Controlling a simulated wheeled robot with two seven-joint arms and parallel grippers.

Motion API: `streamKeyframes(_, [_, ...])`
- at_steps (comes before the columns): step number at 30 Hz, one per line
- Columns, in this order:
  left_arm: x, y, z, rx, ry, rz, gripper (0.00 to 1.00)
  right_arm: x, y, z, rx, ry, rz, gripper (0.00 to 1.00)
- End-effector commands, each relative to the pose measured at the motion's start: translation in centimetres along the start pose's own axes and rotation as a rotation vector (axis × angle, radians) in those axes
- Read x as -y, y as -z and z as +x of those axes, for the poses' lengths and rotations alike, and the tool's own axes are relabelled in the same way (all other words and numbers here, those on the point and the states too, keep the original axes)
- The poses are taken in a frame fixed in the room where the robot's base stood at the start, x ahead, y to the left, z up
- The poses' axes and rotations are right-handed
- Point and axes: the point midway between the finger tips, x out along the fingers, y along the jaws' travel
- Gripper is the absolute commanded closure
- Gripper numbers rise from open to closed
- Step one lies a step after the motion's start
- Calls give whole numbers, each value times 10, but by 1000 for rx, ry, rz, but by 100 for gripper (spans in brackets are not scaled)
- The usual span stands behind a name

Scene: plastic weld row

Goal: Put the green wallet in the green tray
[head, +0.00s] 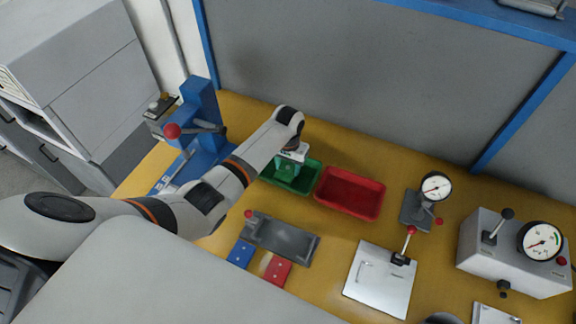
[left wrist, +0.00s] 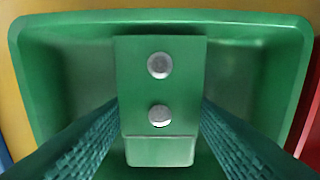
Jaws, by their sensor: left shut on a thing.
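The green wallet (left wrist: 160,95) is a flat green piece with two round silver studs, in the middle of the left wrist view. My left gripper (left wrist: 160,140) is shut on it, with one finger along each side. The wallet is over the green tray (left wrist: 285,75), inside its rim as seen from the wrist. I cannot tell whether it touches the tray floor. In the head view the left gripper (head: 289,160) is over the green tray (head: 305,181), and the wallet (head: 287,168) shows partly below it. My right gripper is not in view.
A red tray (head: 350,193) stands right of the green tray. A blue wallet (head: 241,254) and a red wallet (head: 278,270) lie in front, near a grey fixture (head: 283,239). A blue press (head: 200,125) stands at the left. Gauges and a white plate (head: 379,280) are at the right.

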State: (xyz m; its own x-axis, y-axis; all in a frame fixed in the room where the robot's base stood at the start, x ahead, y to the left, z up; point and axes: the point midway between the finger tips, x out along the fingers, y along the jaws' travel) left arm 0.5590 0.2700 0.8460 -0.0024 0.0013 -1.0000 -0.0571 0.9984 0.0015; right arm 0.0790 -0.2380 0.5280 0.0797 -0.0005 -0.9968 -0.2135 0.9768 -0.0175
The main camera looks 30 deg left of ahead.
Motion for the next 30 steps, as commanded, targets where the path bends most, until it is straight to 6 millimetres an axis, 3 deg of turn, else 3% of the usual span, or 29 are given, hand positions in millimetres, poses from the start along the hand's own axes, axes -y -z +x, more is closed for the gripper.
streamKeyframes(4, [0,0,8,2,0,1,72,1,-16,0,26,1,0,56])
streamKeyframes(14, [0,0,12,2,0,0,72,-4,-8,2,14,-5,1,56])
streamKeyframes(15, [0,0,10,2,0,1,43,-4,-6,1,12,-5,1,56])
streamKeyframes(18, [0,0,10,2,0,0,28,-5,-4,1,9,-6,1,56])
streamKeyframes(30, [0,-1,1,3,0,0,28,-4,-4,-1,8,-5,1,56])
